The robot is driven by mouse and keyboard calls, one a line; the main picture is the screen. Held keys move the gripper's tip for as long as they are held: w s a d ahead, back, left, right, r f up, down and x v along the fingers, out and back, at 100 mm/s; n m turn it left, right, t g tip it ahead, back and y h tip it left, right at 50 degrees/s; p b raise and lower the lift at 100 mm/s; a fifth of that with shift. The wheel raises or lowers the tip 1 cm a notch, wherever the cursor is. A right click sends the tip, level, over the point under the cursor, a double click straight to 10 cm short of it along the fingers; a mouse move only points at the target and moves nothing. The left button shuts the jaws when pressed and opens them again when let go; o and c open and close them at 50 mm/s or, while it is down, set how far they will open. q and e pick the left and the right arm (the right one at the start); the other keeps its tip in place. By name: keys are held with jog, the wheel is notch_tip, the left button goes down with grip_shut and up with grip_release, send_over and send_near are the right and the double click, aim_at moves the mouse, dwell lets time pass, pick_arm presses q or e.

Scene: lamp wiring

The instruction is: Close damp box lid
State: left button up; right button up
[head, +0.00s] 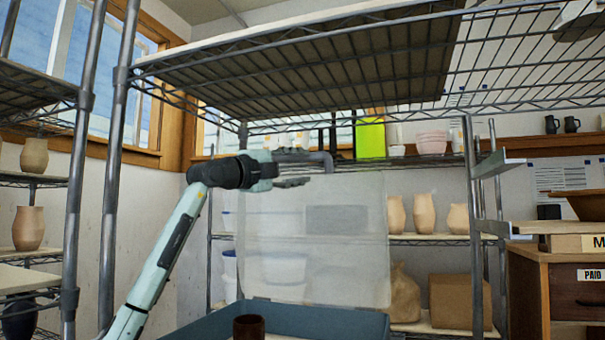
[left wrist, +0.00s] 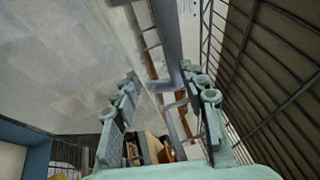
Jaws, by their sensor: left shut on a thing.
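The damp box (head: 320,316) is a blue-grey tub at the bottom centre of the head view. Its translucent lid (head: 320,240) stands upright at the box's back edge, so the box is open. My left gripper (head: 318,170) is at the lid's top edge, shut on the lid. In the left wrist view, the lid (left wrist: 60,60) fills the left side, beside and between the fingers of the left gripper (left wrist: 160,75). The exact contact is hard to see. My right gripper is not in view.
A brown cup (head: 249,328) stands in the box, its lower part hidden. A wire shelf (head: 330,50) hangs close above my left gripper. Shelves with vases (head: 425,213) stand behind the lid. A wooden cabinet (head: 560,290) is at the right.

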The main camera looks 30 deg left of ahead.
pick_arm(q)
jog(key=s+a+r+b, duration=0.1)
jog(key=s+a+b, duration=0.1)
jog(key=s, duration=0.5)
jog(key=shift+r+t, duration=0.15)
jog(key=shift+t, duration=0.15)
jog(key=shift+r, duration=0.1)
dwell(0.4)
jog(key=f+v, duration=0.1)
jog(key=v, duration=0.8)
jog(key=shift+s+f, duration=0.15)
jog(key=shift+f, duration=0.2)
jog(key=shift+s+d+f+g, duration=0.2)
jog(key=shift+s+f+g, duration=0.2)
jog(key=shift+s, duration=0.2)
